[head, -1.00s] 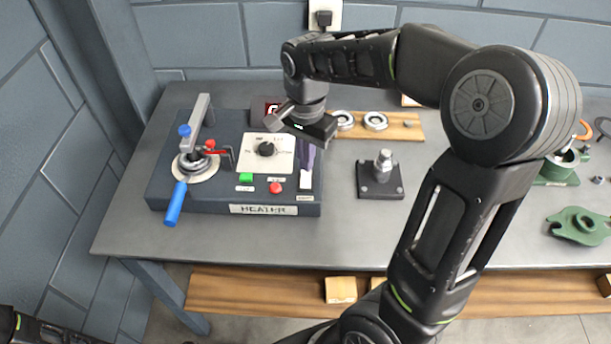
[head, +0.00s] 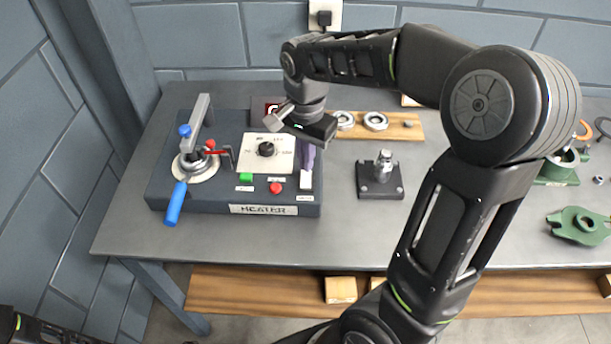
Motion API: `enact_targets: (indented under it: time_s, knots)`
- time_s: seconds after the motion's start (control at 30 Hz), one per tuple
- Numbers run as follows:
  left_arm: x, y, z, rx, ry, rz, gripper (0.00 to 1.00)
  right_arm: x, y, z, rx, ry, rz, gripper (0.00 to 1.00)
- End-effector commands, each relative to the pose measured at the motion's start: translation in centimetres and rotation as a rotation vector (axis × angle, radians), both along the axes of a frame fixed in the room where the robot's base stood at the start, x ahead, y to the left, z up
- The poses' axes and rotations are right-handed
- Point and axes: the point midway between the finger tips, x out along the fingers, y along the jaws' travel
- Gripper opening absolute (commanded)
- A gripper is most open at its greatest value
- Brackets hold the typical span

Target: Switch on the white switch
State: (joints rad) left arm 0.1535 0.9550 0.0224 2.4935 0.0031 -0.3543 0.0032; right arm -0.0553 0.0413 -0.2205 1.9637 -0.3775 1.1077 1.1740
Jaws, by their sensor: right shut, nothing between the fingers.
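The heater box (head: 170,192) stands at the left of the table. Its white switch (head: 305,181) is at the box's front right corner, just right of the red button. My right gripper (head: 307,165) reaches down over the box from behind. Its purple-grey fingers are shut and empty, with their tips at the upper end of the white switch. I cannot tell whether they touch it. The fingers hide part of the switch. Of my left arm, only a dark part shows at the lower left corner; its gripper is out of view.
The box carries a dial (head: 266,149), a green button (head: 246,177), a red button (head: 276,188) and a blue-handled clamp (head: 175,203). A dark block with a metal post (head: 380,178) stands to the right. Rings lie on a wooden board (head: 345,131) behind. The table's front (head: 340,240) is clear.

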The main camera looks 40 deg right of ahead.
Motion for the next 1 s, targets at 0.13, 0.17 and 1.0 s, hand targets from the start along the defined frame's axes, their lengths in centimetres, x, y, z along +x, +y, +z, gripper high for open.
enact_targets:
  time_s: [0.13,0.17,1.0]
  knots:
    - [0.0,0.0,0.0,0.0,0.0,0.0,0.56,0.0,0.0,0.0,0.0,0.0,0.0,0.0]
    - [0.0,0.0,0.0,0.0,0.0,0.0,0.56,0.0,0.0,0.0,0.0,0.0,0.0,0.0]
    - [0.0,0.0,-0.9,0.0,0.0,0.0,0.56,0.0,0.0,-1.2,0.0,0.0,0.0,0.0]
